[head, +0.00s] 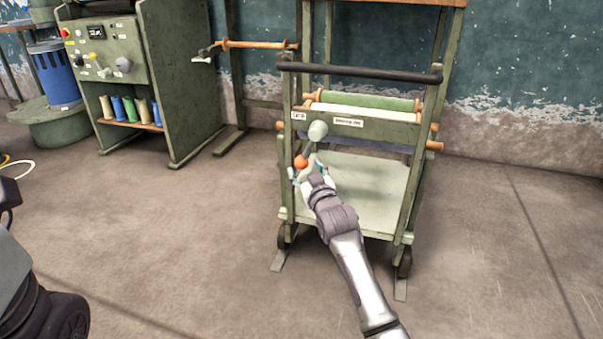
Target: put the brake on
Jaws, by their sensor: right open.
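A green wheeled cart (287,212) stands in front of me with a black push bar (360,72) on top. On its front panel is a lever with a pale grey hub (317,130). A short dark rod runs down and slightly left from the hub to an orange knob (301,162). My right gripper (304,172) is open at the knob, with its fingers close around or just below it. I cannot tell whether they touch it. My left gripper is out of the picture.
The cart carries rolls of fabric (365,102) above a pale lower shelf (375,190). A green control cabinet (165,75) with spools stands at the left, and a wooden-handled bar (255,44) sticks out towards the cart. The concrete floor (170,260) in front is clear.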

